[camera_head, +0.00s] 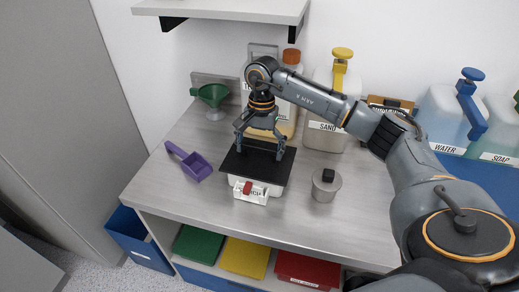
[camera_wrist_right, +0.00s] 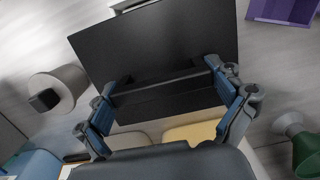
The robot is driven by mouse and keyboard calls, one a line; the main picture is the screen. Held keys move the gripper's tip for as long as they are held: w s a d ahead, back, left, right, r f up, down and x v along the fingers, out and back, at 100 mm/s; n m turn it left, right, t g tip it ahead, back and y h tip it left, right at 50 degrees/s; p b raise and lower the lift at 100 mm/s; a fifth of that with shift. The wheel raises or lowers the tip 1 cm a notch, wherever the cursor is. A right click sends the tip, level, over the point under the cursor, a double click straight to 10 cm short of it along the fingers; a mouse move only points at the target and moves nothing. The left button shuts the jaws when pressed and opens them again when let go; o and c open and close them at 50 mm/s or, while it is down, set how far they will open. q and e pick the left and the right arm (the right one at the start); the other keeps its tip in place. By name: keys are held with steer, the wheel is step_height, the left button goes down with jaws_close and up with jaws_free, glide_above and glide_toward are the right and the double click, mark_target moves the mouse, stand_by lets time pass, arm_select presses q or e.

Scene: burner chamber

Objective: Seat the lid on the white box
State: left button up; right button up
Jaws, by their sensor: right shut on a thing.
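The black lid (camera_head: 243,167) is a flat dark plate with a raised bar handle. It lies over the white box (camera_head: 275,190), hiding its opening; only the box's front and lower side show. The lid looks turned a little relative to the box, and I cannot tell whether it touches the rim all round. My right gripper (camera_head: 263,152) points down and is shut on the lid's handle. In the right wrist view, the gripper (camera_wrist_right: 165,90) has its fingers at both ends of the handle bar, and the lid (camera_wrist_right: 170,45) fills the middle. My left gripper is not in view.
A purple scoop (camera_head: 190,162) lies left of the box. A grey metal cup (camera_head: 325,186) with a black knob stands to the right. The bench front is clear.

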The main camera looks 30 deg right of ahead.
steer(key=shift+f+b, duration=0.3)
steer(key=shift+f, duration=0.1)
steer(key=o, duration=0.8)
step_height(320, 180, up, 12)
steer(key=d, duration=0.1)
steer(key=shift+w, duration=0.45)
